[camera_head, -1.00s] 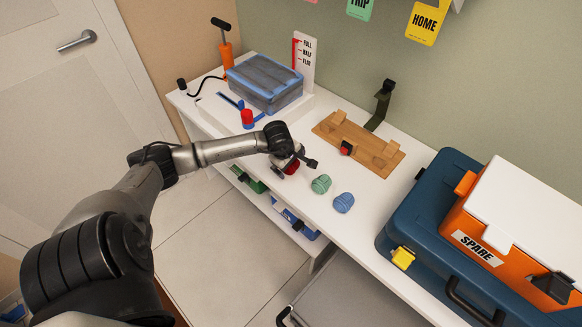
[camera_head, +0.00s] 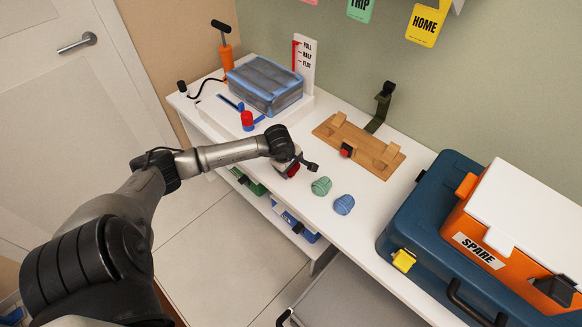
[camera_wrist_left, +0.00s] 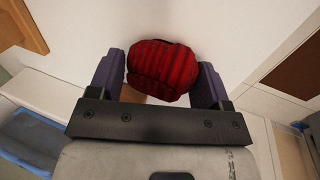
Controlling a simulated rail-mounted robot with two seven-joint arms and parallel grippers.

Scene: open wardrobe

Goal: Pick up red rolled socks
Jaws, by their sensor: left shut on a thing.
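The red rolled socks (camera_wrist_left: 160,68) are a ribbed red bundle between the two purple fingers of my left gripper (camera_wrist_left: 160,80) in the left wrist view. The left gripper is shut on them. In the head view the left gripper (camera_head: 296,168) is over the white shelf top, and only a small part of the red socks (camera_head: 292,171) shows beside it. I cannot tell whether the socks touch the shelf. My right gripper is not in view.
Green rolled socks (camera_head: 321,186) and blue rolled socks (camera_head: 344,204) lie just right of the gripper. A blue case (camera_head: 420,220) and orange box (camera_head: 470,225) fill the right.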

